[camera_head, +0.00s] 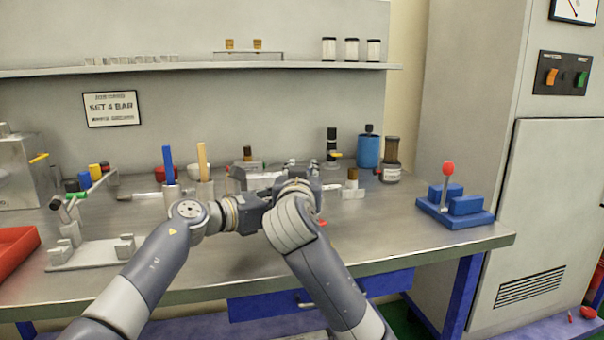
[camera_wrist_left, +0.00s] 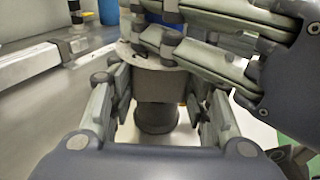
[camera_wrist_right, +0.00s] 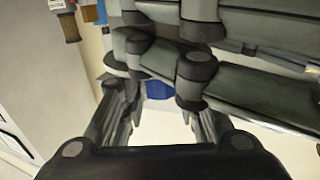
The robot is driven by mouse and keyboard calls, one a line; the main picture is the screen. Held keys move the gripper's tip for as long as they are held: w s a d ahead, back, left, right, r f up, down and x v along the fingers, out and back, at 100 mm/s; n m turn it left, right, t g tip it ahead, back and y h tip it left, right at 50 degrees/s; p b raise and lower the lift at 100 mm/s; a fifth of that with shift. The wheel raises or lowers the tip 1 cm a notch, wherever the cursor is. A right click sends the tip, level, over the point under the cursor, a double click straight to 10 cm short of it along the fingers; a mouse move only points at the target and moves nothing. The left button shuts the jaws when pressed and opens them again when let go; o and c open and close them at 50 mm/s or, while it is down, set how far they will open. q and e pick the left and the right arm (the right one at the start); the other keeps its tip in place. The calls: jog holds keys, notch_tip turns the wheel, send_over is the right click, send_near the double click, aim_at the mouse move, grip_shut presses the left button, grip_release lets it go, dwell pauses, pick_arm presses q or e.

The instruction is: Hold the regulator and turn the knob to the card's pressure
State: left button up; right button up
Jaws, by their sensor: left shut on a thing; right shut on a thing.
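The card (camera_head: 111,108) on the back wall reads "SET 4 BAR". My left gripper (camera_wrist_left: 155,88) is shut on the regulator, whose grey metal body (camera_wrist_left: 152,78) shows between its fingers in the left wrist view. A dark round part (camera_wrist_left: 157,118) of it stands out below the body. My right gripper (camera_head: 294,188) is beside the left one above the bench and is shut on a part of the regulator, likely the knob. The knob and any pressure reading are hidden by fingers. In the right wrist view, the fingers block the held part.
Behind the grippers stand a blue cup (camera_head: 369,150), a dark-capped jar (camera_head: 391,160) and several small fittings. A blue stand with a red-tipped lever (camera_head: 448,170) is at the right. A grey fixture (camera_head: 90,252) and a red tray (camera_head: 14,250) are at the left. The front right bench is clear.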

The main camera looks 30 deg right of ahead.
pick_arm(q)
jog(key=shift+f, duration=0.25)
pick_arm(e)
jog(key=shift+f, duration=0.1)
jog(key=o, duration=1.1)
jog(key=v, duration=1.2)
jog(key=shift+a, duration=0.1)
